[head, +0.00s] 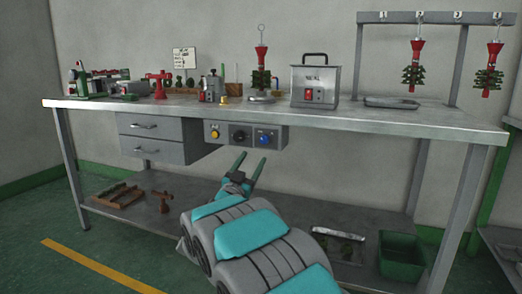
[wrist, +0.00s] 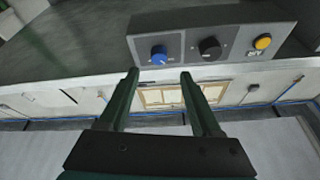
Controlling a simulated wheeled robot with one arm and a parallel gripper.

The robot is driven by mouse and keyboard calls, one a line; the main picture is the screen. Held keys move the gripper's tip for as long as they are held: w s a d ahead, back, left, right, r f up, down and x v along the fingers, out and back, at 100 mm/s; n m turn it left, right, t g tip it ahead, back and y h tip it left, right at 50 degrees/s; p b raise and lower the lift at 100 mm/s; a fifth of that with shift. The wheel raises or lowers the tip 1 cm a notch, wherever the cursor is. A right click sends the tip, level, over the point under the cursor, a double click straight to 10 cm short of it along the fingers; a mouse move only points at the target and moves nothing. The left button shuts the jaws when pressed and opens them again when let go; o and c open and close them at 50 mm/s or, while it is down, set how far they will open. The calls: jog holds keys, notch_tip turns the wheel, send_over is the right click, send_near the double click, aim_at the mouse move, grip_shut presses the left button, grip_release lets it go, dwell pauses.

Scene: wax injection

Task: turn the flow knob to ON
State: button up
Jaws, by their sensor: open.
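A grey control box under the bench's front edge carries a yellow button (head: 215,134), a black knob (head: 239,135) and a blue knob (head: 264,138). The labels are too small to read, so I cannot tell which knob is the flow knob or where it points. The wrist view shows the same box upside down, with the blue knob (wrist: 158,55) at left, the black knob (wrist: 210,47) in the middle and the yellow button (wrist: 263,41) at right. My gripper (head: 250,163) is open and empty below the box. In the wrist view its fingertips (wrist: 160,75) are apart, with the blue knob just beyond the gap between them.
Grey drawers (head: 157,137) hang left of the box. The bench top (head: 330,115) above holds a wax pot (head: 315,82), a small red press (head: 159,84) and other tools. A lower shelf (head: 185,205) carries trays and a green bin (head: 402,256). The space before the box is clear.

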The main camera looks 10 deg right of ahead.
aim_at(263, 141)
jog(key=x, duration=0.7)
jog(key=shift+w+d+r, duration=0.2)
jog(key=shift+w+r, duration=0.05)
grip_shut()
dwell(0.4)
